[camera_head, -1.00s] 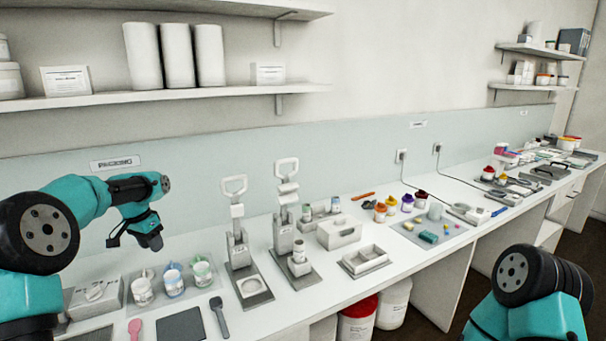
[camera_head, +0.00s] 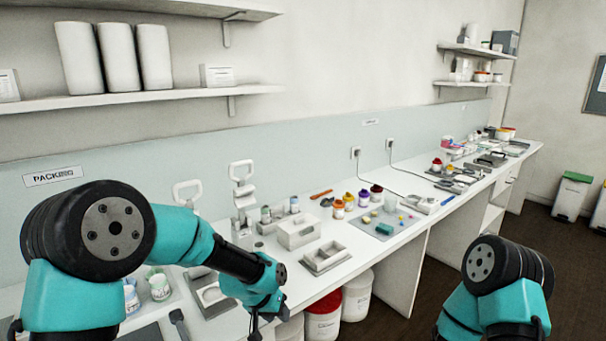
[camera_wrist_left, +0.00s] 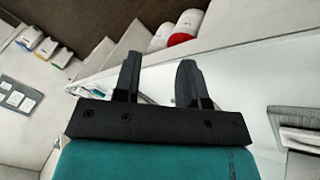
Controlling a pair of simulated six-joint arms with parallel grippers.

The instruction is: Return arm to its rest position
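My left arm comes in from the left in the head view, bent over the front of the bench. Its wrist hangs past the front edge, and my left gripper (camera_head: 255,328) is mostly cut off at the bottom of the picture. In the left wrist view my left gripper (camera_wrist_left: 156,78) shows two black fingers apart with nothing between them. My right arm (camera_head: 497,285) shows only as its upper joint and teal link at the lower right. The right gripper is out of the picture.
The white bench (camera_head: 365,253) runs to the far right with two lever presses, a white box (camera_head: 298,232), a tray (camera_head: 326,257) and small jars. Tubs, one with a red lid (camera_head: 323,316), stand below it. Open floor (camera_head: 420,285) lies between the bench and my right arm.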

